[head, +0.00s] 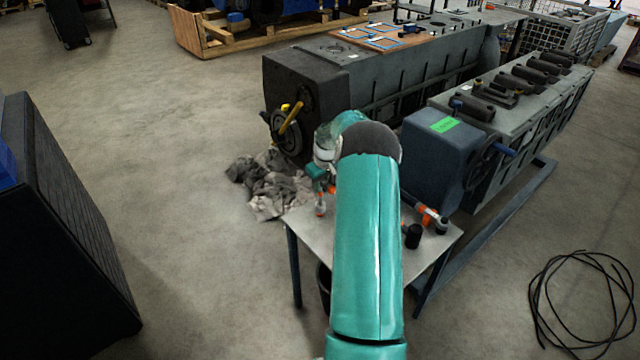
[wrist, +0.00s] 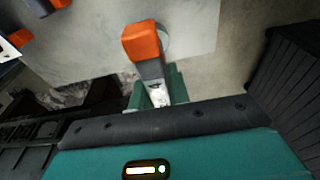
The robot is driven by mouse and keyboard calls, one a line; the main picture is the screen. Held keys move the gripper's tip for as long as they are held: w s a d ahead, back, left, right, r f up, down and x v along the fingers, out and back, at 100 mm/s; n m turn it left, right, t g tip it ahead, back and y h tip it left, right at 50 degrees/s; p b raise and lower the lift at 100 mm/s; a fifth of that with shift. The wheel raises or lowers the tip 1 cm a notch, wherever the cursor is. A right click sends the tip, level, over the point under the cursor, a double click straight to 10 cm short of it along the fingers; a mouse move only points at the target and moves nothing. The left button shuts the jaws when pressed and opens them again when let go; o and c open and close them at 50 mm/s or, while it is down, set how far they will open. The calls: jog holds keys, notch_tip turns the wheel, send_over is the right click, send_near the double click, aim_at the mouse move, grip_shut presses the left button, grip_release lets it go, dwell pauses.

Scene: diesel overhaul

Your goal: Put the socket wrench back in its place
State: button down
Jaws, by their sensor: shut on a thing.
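My gripper (wrist: 158,97) is shut on a grey tool with an orange end, seemingly the socket wrench (wrist: 142,42). In the wrist view its orange end points away from the jaws, over a pale surface. In the head view my gripper (head: 320,180) is over the left side of the small metal table (head: 303,221), mostly behind my own arm. The orange end (head: 320,211) shows low there, close to the tabletop; I cannot tell whether it touches. The place where the wrench belongs cannot be made out.
An orange and grey tool (head: 428,214) and a black cylinder (head: 413,237) are on the table's right side. Grey rags (head: 268,186) lie on the floor to the left. Engine blocks (head: 385,80) stand behind.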

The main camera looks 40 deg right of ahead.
dwell(0.4)
jog(key=shift+f, duration=1.2)
jog(key=c, duration=0.7)
grip_release()
jog(key=shift+r, duration=4.5)
